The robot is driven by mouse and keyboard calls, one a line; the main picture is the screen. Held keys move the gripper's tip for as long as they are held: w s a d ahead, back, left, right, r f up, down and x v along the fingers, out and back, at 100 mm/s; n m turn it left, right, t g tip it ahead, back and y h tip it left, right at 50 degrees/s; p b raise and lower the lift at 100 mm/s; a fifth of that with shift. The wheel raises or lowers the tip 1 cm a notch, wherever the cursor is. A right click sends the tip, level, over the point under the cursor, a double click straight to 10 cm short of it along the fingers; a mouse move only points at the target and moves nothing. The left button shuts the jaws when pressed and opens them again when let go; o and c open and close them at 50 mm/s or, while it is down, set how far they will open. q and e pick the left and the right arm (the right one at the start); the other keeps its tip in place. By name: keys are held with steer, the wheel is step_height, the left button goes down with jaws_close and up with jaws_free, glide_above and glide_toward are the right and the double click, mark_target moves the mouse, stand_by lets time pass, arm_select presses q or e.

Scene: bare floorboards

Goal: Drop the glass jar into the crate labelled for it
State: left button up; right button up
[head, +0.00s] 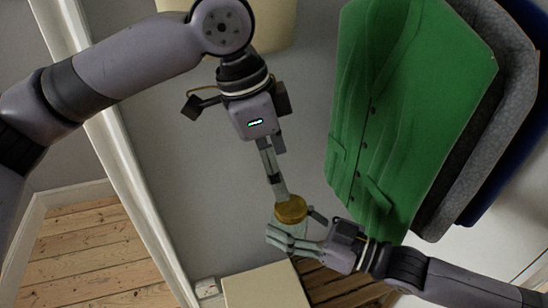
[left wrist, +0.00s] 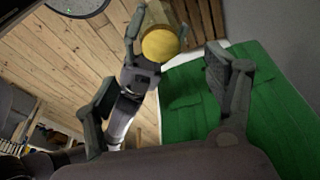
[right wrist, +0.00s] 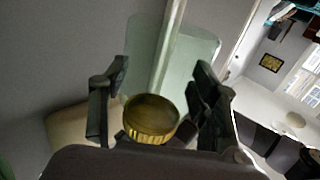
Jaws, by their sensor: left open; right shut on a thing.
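The glass jar has a gold lid (head: 291,208) and a pale, clear body, faint in the head view. My right gripper (head: 295,240) is shut on the jar and holds it in the air. In the right wrist view the gold lid (right wrist: 152,120) sits between the fingers, with the greenish glass (right wrist: 200,50) beyond. My left gripper (head: 276,185) is open, its fingertips close to the lid; whether they touch it I cannot tell. In the left wrist view the lid (left wrist: 160,45) shows beyond the open fingers. No crate label is readable.
A cream box (head: 265,288) is at the bottom and another cream shape (head: 275,20) at the top of the head view. A green coat (head: 405,110) and other garments hang at the right. Brown slats (head: 345,288) lie beside the box. Bare floorboards (head: 85,245) show at lower left.

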mark_target(290, 206)
arm_select(q)
steer(key=x, duration=1.1)
steer(key=shift+c, duration=0.4)
steer(key=c, duration=1.3)
arm_select(e)
steer(key=shift+r, duration=0.1)
arm_select(q)
steer(key=shift+c, duration=0.6)
arm_select(e)
steer(key=o, duration=1)
steer(key=shift+c, duration=0.2)
arm_select(q)
steer(key=shift+r, duration=0.1)
arm_select(e)
steer(key=o, duration=0.4)
steer(key=shift+o, duration=0.2)
